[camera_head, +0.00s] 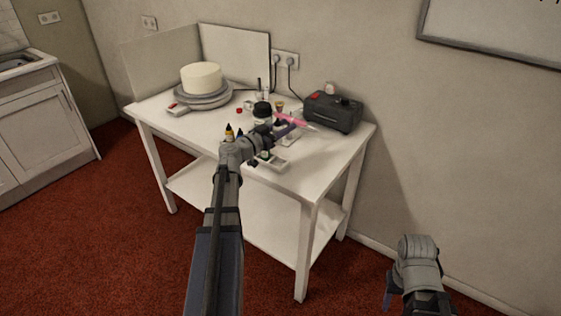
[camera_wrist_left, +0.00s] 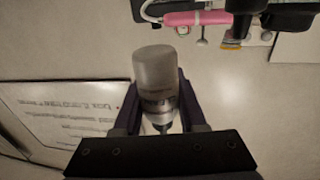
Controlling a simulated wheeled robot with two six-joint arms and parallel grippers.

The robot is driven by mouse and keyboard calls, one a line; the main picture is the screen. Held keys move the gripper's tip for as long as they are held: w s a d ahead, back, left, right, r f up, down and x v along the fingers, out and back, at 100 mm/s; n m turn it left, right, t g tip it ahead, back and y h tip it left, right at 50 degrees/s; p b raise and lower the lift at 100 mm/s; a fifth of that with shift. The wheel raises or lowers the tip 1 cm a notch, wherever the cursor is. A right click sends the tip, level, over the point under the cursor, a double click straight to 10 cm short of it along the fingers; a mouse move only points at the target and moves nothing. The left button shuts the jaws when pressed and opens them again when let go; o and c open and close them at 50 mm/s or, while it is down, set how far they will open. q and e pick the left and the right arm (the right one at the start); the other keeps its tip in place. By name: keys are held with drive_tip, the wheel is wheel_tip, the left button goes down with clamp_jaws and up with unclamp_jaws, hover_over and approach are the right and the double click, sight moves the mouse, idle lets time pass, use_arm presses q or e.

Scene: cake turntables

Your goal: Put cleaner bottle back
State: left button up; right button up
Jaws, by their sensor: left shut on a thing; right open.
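The cleaner bottle (camera_wrist_left: 154,72), with a pale translucent grey end and a darker printed lower part, is between the fingers of my left gripper (camera_wrist_left: 158,100) in the left wrist view. The gripper is shut on it. In the head view my left gripper (camera_head: 288,131) is over the right half of the white table (camera_head: 160,122), near the pink airbrush (camera_head: 296,120). I cannot clearly pick out the held bottle there, nor tell whether it touches the table. My right gripper (camera_head: 389,295) is open and empty at the lower right, away from the table.
A cake on a turntable (camera_head: 205,98) stands at the table's left. A black-lidded jar (camera_head: 262,109), a yellow-labelled bottle (camera_head: 229,132) and small items crowd the middle. A dark compressor (camera_head: 331,111) stands at the back right. The table's front left is clear.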

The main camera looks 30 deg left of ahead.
use_arm(q)
drive_tip(key=shift+f+b, duration=4.4)
drive_tip(key=shift+f, duration=0.3)
drive_tip(key=shift+f, duration=0.1)
drive_tip(key=shift+f, duration=0.15)
drive_tip(key=o, duration=0.6)
drive_tip(key=shift+r, duration=0.25)
drive_tip(key=v, duration=1.2)
